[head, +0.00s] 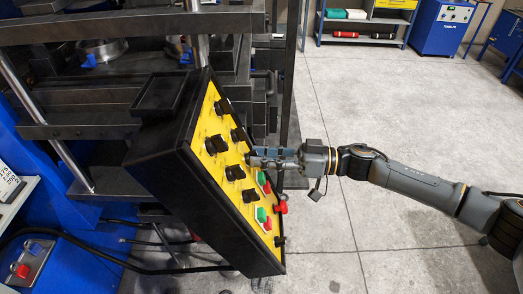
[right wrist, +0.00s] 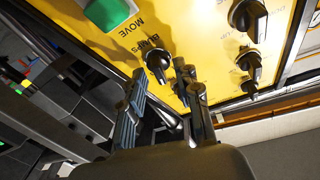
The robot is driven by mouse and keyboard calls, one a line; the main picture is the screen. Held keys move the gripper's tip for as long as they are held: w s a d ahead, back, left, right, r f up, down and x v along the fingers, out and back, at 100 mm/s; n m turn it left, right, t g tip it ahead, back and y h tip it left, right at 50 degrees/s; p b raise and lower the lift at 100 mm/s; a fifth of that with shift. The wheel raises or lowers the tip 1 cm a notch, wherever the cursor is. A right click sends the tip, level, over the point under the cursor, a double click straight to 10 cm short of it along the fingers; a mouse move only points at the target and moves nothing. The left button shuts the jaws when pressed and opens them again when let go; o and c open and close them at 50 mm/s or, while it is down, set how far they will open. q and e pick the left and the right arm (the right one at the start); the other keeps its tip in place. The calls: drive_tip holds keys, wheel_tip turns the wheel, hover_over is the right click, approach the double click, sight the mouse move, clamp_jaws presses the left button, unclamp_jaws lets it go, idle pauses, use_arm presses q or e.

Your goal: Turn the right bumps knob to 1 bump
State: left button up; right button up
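The control box has a yellow face (head: 203,136) with several black knobs and green and red buttons. In the right wrist view a black knob (right wrist: 157,60) beside the upside-down word BUMPS stands on the yellow panel (right wrist: 190,30). My right gripper (right wrist: 164,76) has its two fingers apart, with this knob just ahead of the gap between the tips. Contact cannot be told. In the head view my right gripper (head: 256,158) reaches the panel's right edge from the right, above a green button (head: 262,179). The knob at its tips is partly hidden there. My left gripper is out of view.
Other black knobs (right wrist: 248,18) sit to the right in the right wrist view, and a green button (right wrist: 108,12) marked MOVE is at upper left. Open concrete floor (head: 390,90) lies to the right.

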drive_tip(key=shift+a, duration=0.3)
clamp_jaws()
